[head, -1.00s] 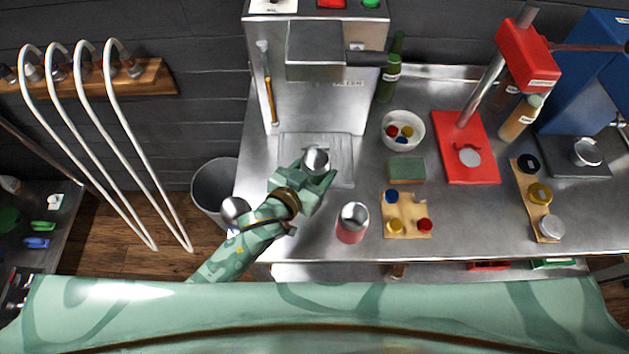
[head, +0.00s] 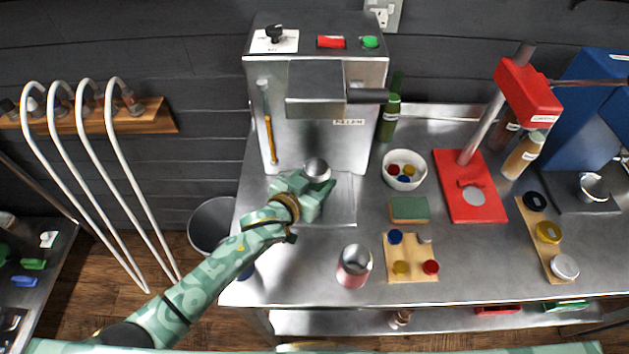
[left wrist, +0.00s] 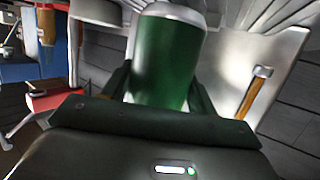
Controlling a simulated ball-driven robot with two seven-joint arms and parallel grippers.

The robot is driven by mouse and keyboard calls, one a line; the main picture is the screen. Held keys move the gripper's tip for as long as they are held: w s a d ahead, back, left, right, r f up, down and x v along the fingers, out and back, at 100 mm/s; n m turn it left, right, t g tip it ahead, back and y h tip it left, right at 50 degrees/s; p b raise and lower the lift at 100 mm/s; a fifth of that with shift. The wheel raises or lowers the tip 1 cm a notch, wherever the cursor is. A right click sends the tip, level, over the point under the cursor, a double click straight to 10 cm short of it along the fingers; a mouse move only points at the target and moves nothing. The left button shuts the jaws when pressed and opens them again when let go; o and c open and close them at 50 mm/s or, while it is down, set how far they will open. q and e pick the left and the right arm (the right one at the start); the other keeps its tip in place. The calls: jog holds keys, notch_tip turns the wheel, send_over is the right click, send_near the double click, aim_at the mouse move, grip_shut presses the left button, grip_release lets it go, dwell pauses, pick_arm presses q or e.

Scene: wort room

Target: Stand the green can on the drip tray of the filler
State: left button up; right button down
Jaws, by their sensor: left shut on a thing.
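My left gripper (head: 318,186) is shut on the green can (left wrist: 166,62). In the left wrist view the can's green side stands between the two fingers. In the head view mostly its silver top (head: 316,170) shows. The can is over the drip tray (head: 343,198) at the foot of the filler (head: 315,110). I cannot tell whether its base touches the tray. The gripper hides part of the tray. My right gripper is in neither view.
A red can (head: 354,268) stands on the steel counter in front of the tray. A white bowl with caps (head: 404,183), a green sponge (head: 408,210) and a wooden board (head: 410,275) are to the right. A green bottle (head: 389,120) stands beside the filler.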

pick_arm(q)
jog(key=shift+s, duration=0.1)
dwell(0.6)
jog(key=shift+f, duration=0.45)
dwell(0.9)
jog(key=shift+p, duration=0.45)
jog(key=o, duration=1)
jog(key=shift+a, duration=0.1)
jog(key=p+v, duration=0.2)
jog(key=v, duration=1.4)
jog(key=shift+s+p, duration=0.2)
jog(key=shift+p, duration=0.15)
